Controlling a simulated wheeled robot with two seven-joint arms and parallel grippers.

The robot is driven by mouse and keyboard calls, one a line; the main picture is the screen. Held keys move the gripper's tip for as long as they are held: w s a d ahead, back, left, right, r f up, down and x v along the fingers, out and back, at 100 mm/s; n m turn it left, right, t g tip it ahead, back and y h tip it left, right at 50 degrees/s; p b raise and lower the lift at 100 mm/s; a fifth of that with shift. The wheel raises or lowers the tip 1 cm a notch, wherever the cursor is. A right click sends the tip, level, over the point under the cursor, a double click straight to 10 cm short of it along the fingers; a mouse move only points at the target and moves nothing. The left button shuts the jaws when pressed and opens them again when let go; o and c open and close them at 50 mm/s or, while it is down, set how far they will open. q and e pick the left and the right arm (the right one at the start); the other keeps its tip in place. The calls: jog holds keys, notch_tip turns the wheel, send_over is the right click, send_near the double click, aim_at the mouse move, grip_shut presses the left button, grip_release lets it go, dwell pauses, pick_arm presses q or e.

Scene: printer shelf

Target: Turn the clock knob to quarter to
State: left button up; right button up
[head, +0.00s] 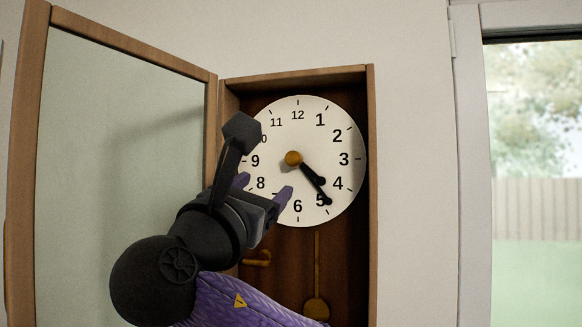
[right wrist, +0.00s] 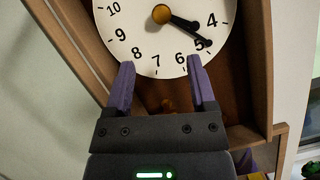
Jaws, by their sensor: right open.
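A white clock face (head: 290,190) with black numerals sits in a wooden case with its glass door (head: 125,150) swung open to the left. The brass knob (head: 293,158) is at the centre of the dial and also shows in the right wrist view (right wrist: 161,14). Two black hands reach down to the right from it, one (head: 322,192) to the 5 and a shorter one between 4 and 5. My right gripper (head: 265,187) is open and empty in front of the dial's lower left, below the knob, covering part of the numerals near 7 and 10. My left gripper is out of view.
A brass pendulum (head: 316,305) hangs below the dial, and a small brass handle (head: 258,258) shows at the case's lower left. The wooden case edge (head: 371,200) bounds the right side. A window is at far right.

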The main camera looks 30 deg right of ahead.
aim_at(291, 161)
jog(key=p+x, duration=0.1)
jog(key=x, duration=0.2)
jog(key=p+x, duration=0.2)
jog(key=x, duration=0.1)
jog(key=p+x, duration=0.2)
jog(key=x, duration=0.1)
jog(key=shift+s+d+r, duration=0.2)
jog(key=shift+d+r, duration=0.1)
jog(key=shift+r, duration=0.2)
jog(key=shift+w+d+p, duration=0.1)
jog(key=shift+d+p, duration=0.05)
jog(key=shift+p, duration=0.15)
jog(key=shift+w+f, duration=0.1)
grip_shut()
